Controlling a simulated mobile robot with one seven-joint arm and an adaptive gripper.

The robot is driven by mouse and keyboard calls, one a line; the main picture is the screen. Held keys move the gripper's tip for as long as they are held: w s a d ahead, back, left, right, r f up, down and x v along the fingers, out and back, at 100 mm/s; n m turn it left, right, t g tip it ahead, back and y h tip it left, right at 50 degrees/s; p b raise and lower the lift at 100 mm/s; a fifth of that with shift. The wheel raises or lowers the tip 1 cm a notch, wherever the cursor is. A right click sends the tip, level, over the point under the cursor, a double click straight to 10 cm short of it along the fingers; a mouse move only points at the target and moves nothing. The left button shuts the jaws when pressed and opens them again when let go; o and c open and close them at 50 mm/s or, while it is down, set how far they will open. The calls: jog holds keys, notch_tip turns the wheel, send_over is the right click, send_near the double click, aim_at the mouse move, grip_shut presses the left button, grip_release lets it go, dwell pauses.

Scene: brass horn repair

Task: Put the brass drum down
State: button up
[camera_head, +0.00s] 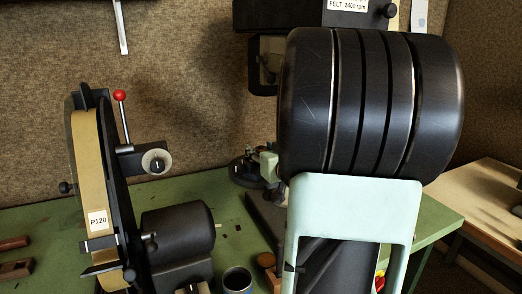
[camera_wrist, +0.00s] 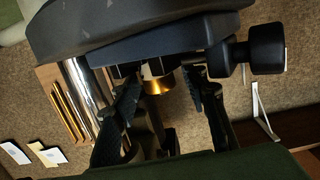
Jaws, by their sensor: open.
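A small brass-coloured piece (camera_wrist: 157,86) shows in the wrist view, under a dark body and between my fingers; it may be the brass drum, but most of it is hidden. My gripper (camera_wrist: 161,88) is open, with one black ribbed finger on each side of this piece. I cannot tell whether either finger touches it. In the head view neither the gripper nor any brass drum shows; large dark and mint-green parts in the foreground block the middle right.
The head view shows a green bench (camera_head: 38,225) with a belt sander (camera_head: 90,180) at left, a dark cup (camera_head: 237,280) and a machine labelled FELT (camera_head: 290,14) behind. The wrist view shows brass-coloured rods (camera_wrist: 66,112), a chrome tube (camera_wrist: 88,90) and a black knob (camera_wrist: 266,48).

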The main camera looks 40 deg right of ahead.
jog(key=p+v, duration=0.3)
jog(key=v, duration=0.9)
jog(key=shift+p, duration=0.4)
